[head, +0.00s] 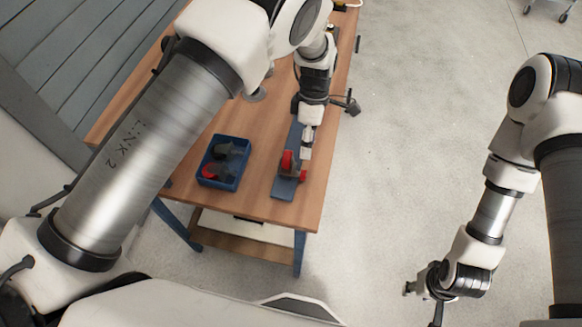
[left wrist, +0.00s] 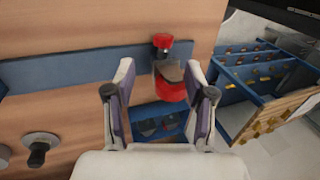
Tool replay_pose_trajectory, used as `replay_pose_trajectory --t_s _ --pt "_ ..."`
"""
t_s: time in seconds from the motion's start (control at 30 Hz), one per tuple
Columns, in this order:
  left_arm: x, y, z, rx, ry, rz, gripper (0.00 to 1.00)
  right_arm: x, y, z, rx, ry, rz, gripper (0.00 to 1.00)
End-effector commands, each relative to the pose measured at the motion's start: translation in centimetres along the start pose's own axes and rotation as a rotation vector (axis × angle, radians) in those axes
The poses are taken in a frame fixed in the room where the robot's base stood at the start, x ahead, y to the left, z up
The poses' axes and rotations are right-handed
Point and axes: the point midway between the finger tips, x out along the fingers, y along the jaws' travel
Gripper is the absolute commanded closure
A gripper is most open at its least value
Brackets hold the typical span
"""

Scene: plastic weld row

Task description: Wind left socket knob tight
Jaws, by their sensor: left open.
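A red socket fixture (head: 288,163) with a grey part stands on the blue rail near the table's front end. In the left wrist view a small red knob (left wrist: 163,41) is at its top and a larger rounded red part (left wrist: 172,91) is below. My left gripper (head: 307,149) is over the rail, close to the fixture. In the left wrist view its open fingers (left wrist: 160,92) lie either side of the larger red part, with no clear contact. Which part is the left socket knob, I cannot tell. My right gripper (head: 437,308) hangs over the floor, away from the table.
A blue tray (head: 241,176) with dark and red parts sits left of the rail (head: 283,189) on the wooden table (head: 255,210). A black knob on a grey disc (left wrist: 38,155) is at lower left. A blue shelf with bins (left wrist: 232,103) stands beyond the table.

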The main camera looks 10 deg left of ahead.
Motion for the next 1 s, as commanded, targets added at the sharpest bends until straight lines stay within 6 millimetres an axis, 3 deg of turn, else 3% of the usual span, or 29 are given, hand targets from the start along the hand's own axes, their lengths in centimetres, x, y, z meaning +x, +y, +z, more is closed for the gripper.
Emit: replay_pose_trajectory --t_s 0.5,0.77,0.93,1.0 --pt "8.2 -0.6 -0.1 0.009 0.011 -0.017 0.45 -2.5 0.0 0.0 0.001 -0.001 0.0 0.6" --pt "8.7 -0.5 -0.1 0.009 0.011 -0.014 0.45 -2.4 0.0 0.0 0.001 -0.001 0.0 0.6" --pt "8.7 -0.5 -0.1 0.009 0.011 -0.014 1.0 -2.4 0.0 0.0 0.001 -0.001 0.0 0.6" --pt "8.7 -0.5 -0.1 0.01 0.011 -0.014 1.0 -2.4 0.0 0.0 0.001 -0.001 0.0 0.6"
